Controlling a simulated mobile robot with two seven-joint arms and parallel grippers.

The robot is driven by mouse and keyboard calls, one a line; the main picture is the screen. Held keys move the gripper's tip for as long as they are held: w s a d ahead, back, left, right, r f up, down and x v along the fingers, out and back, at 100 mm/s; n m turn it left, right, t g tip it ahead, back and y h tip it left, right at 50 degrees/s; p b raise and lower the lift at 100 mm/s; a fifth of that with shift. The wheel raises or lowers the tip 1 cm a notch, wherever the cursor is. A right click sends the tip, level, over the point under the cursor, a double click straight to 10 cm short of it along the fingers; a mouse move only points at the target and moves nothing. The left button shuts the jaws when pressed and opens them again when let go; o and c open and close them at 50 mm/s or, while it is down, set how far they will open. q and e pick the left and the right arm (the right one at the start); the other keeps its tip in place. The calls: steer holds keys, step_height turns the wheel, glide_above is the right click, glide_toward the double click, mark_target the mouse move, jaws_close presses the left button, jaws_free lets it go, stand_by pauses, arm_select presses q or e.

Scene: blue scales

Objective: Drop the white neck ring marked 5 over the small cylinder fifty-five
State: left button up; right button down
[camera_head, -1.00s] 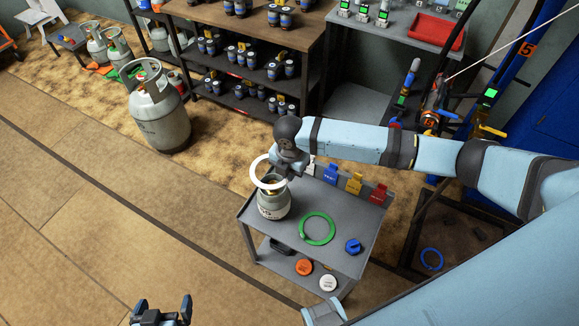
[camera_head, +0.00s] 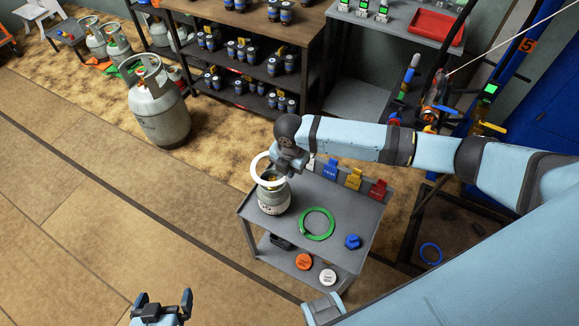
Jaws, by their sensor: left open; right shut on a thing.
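The white neck ring (camera_head: 254,171) is held by my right gripper (camera_head: 283,172), which is shut on it. The ring is tilted and hangs at the top of the small grey cylinder (camera_head: 273,201). I cannot tell whether the ring is around the cylinder's neck or just above it. The gripper hides part of the ring and part of the cylinder's top. The cylinder stands upright on the grey cart (camera_head: 333,258). The ring's marking is too small to read. My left gripper (camera_head: 163,300) is open and empty at the bottom left, away from the cart.
A green ring (camera_head: 317,238) and a blue part (camera_head: 352,242) lie on the cart's top. Blue, yellow and red tags (camera_head: 353,178) stand along its back edge. A large grey cylinder (camera_head: 159,115) stands on the floor. The floor left of the cart is clear.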

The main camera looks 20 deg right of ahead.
stand_by(0.4)
steer(key=shift+p, duration=0.45)
steer(key=shift+p, duration=0.4)
stand_by(0.5)
steer(key=shift+f, duration=0.15)
step_height(320, 180, down, 8)
steer(key=b, duration=0.3)
steer(key=shift+r+b, duration=0.25)
steer(key=shift+b, duration=0.1)
stand_by(1.5)
steer(key=shift+f, duration=0.1)
steer(key=c, duration=1.2)
jaws_free()
